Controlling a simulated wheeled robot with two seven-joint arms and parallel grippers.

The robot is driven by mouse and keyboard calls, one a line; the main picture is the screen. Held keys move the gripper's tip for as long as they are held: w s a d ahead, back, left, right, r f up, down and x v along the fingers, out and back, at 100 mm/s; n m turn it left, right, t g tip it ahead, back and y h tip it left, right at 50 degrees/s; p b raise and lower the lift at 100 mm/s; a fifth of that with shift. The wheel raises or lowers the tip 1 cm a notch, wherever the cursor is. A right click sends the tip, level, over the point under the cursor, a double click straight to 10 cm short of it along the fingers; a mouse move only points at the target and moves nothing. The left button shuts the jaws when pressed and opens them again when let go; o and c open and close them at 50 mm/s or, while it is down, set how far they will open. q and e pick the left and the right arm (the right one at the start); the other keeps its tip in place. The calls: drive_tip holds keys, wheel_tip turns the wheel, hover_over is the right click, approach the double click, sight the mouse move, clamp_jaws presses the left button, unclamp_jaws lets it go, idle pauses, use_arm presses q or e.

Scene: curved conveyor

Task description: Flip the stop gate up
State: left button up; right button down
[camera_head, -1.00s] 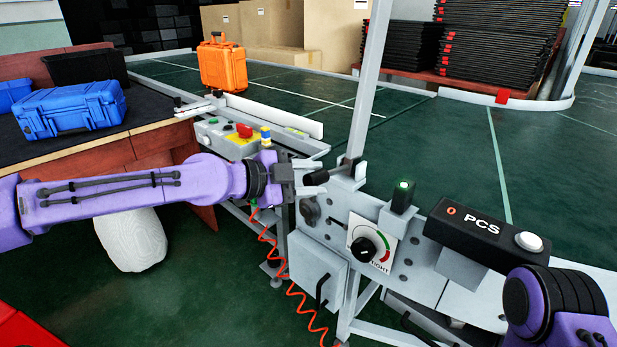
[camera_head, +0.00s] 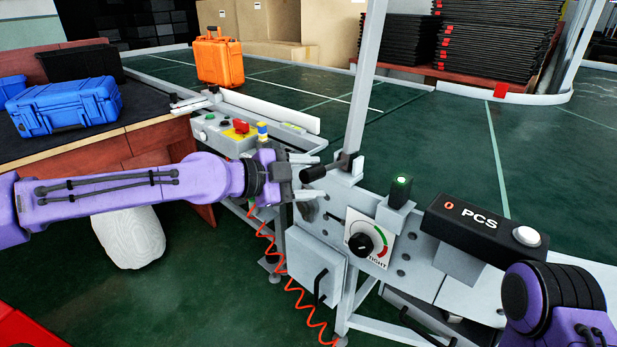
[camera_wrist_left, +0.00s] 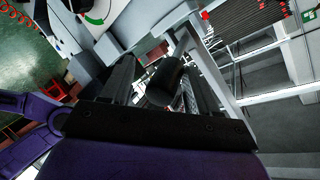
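The stop gate appears to be the grey bracket piece (camera_head: 346,165) at the foot of the upright post, with a black cylindrical handle (camera_head: 314,173) sticking out to the left. My left gripper (camera_head: 306,178) is open at this handle, one finger above it and one below. In the left wrist view the handle (camera_wrist_left: 164,82) lies between the two dark fingers, with gaps showing beside it. I cannot tell whether a finger touches it. Only my right forearm end shows at the lower right; its fingers are out of view.
A dial panel (camera_head: 368,241), a green-lit button box (camera_head: 398,190) and the black PCS box (camera_head: 482,222) sit right of the handle. A red coiled hose (camera_head: 290,290) hangs below my left gripper.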

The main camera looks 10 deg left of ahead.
idle(0.3)
use_arm(q)
drive_tip(key=shift+s+a+r, duration=0.1)
drive_tip(key=shift+a+r, duration=0.05)
drive_tip(key=p+v, duration=0.1)
drive_tip(key=v, duration=0.9)
drive_tip(key=shift+p, duration=0.3)
drive_tip(key=shift+s+a, duration=0.15)
drive_tip(key=shift+a, duration=0.1)
